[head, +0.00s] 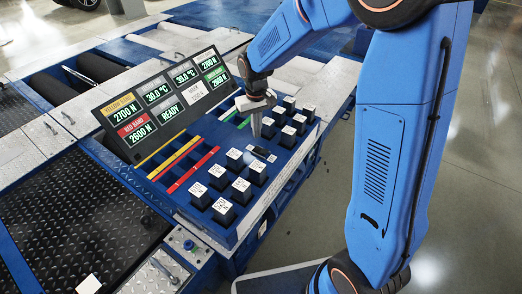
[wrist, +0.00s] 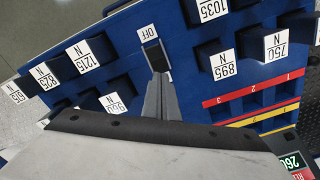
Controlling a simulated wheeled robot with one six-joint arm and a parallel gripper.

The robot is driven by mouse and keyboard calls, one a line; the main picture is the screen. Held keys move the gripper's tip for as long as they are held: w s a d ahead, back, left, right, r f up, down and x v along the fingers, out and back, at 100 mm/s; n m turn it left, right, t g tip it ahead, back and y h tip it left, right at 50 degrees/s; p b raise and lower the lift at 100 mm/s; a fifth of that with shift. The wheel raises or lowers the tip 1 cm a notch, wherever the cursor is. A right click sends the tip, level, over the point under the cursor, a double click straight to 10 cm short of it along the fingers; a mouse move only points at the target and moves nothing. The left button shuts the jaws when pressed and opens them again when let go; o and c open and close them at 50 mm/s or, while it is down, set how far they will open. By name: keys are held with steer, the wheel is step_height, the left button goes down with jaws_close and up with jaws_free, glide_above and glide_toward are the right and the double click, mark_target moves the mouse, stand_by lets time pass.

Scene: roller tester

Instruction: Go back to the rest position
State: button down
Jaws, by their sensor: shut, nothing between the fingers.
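My blue arm reaches in from the right in the head view. My gripper (head: 256,132) points down over the blue control console (head: 222,226), shut and empty. In the wrist view my gripper (wrist: 160,84) shows as narrow grey fingers close together.
Black blocks with white newton labels (head: 222,206) stand in two groups on the console. Yellow, red and green strips run beside them. A tilted display panel (head: 165,100) rises behind, showing 2700 N, 2600 N and READY. Open floor (head: 480,150) lies to the right.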

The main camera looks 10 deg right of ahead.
steer(key=shift+r, duration=0.5)
steer(key=s+d+r+m+t, duration=0.1)
steer(key=s+d+r+t, duration=0.1)
steer(key=s+d+r, duration=0.95)
steer(key=s+d+r+m+t, duration=0.1)
steer(key=s+d, duration=0.1)
steer(key=s, duration=0.7)
steer(key=s+d+r+m+t, duration=0.1)
steer(key=s+d+r, duration=0.1)
steer(key=s, duration=0.8)
steer(key=shift+s+d+r+t, duration=0.15)
steer(key=shift+s+d+t, duration=0.15)
steer(key=shift+d+t, duration=0.15)
